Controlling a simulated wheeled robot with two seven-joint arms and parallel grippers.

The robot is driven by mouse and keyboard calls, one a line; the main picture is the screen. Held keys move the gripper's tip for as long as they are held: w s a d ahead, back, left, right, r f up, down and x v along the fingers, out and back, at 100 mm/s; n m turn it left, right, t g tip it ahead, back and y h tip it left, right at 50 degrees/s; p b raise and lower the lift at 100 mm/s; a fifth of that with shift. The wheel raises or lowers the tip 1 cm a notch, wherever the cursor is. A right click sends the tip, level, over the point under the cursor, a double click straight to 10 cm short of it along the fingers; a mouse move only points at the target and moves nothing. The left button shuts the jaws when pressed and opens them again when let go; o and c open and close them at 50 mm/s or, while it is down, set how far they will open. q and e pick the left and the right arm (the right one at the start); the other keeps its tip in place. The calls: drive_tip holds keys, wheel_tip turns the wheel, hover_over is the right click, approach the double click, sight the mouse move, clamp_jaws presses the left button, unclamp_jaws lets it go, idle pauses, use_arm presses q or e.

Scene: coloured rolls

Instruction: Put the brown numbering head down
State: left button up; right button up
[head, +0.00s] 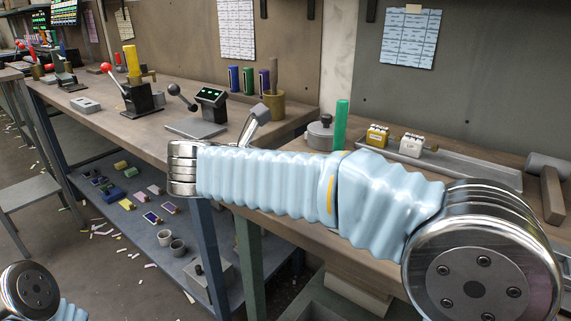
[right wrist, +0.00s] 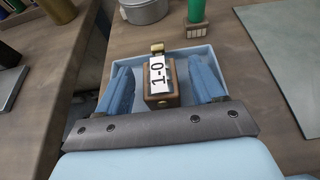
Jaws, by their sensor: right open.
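The brown numbering head (right wrist: 161,82), a small brown block with a white label reading "1-0", stands in a shallow light blue tray (right wrist: 202,52) in the right wrist view. My right gripper (right wrist: 163,88) is open, with its blue fingers on either side of the head and a gap showing at each side. In the head view my right arm crosses the bench and its gripper is hidden; the brown head and blue tray do not show there. Only part of my left arm shows at the lower left, without its gripper.
A green roll (head: 341,124) and a grey round tin (head: 320,132) stand close by. A grey tray (head: 468,164) holds a yellow head (head: 377,136) and a white head (head: 410,145). A mallet (head: 550,185) lies at the right. A brass cup (right wrist: 58,9) stands at upper left.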

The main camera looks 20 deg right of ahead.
drive_tip(key=v, duration=1.1)
drive_tip(key=shift+p, duration=0.35)
